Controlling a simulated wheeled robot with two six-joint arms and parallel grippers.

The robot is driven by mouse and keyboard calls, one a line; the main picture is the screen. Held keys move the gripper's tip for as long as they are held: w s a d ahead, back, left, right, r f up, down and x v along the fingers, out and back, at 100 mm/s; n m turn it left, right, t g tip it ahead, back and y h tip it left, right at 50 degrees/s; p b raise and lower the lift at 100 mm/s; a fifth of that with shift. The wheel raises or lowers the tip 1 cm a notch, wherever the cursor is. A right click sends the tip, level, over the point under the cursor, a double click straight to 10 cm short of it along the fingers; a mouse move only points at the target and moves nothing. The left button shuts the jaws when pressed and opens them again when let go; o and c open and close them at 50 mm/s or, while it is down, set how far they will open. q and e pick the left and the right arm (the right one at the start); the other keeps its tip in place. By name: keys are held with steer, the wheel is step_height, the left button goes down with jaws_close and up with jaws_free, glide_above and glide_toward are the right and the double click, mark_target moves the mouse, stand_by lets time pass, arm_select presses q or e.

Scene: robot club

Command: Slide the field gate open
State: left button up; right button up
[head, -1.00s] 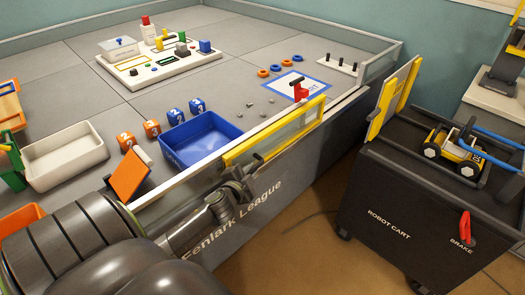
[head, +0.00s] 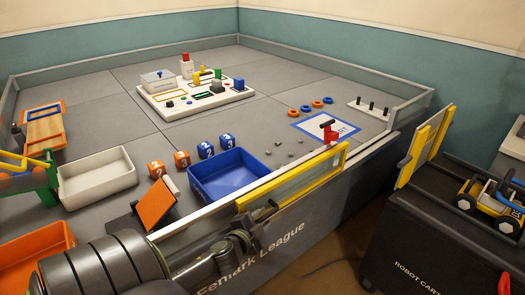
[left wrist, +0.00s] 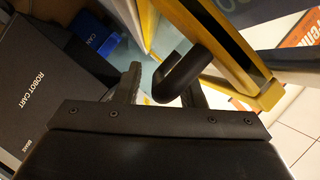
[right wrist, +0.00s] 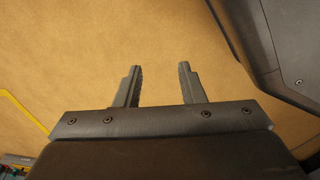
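The field gate (head: 290,182) is a clear panel in a yellow frame on the near wall of the grey field. A small dark handle sticks out low on its left part. My left gripper (head: 264,213) is at that handle, outside the wall. In the left wrist view, the black hooked handle (left wrist: 181,74) reaches toward the gap between the spread fingers (left wrist: 162,92), nearest the right finger. Whether they touch cannot be told. The yellow gate frame (left wrist: 222,45) runs just beyond. My right gripper (right wrist: 160,85) is open and empty above the tan floor.
A red piece with a dark top (head: 328,131) stands by the gate's right end. A blue bin (head: 228,174) and orange panel (head: 157,204) sit inside the wall. The robot cart (head: 425,245), carrying a yellow-framed panel (head: 425,145), stands right across a floor gap.

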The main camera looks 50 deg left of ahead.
arm_select(q)
steer(key=shift+w, duration=0.1)
arm_select(e)
steer(key=shift+s, duration=0.25)
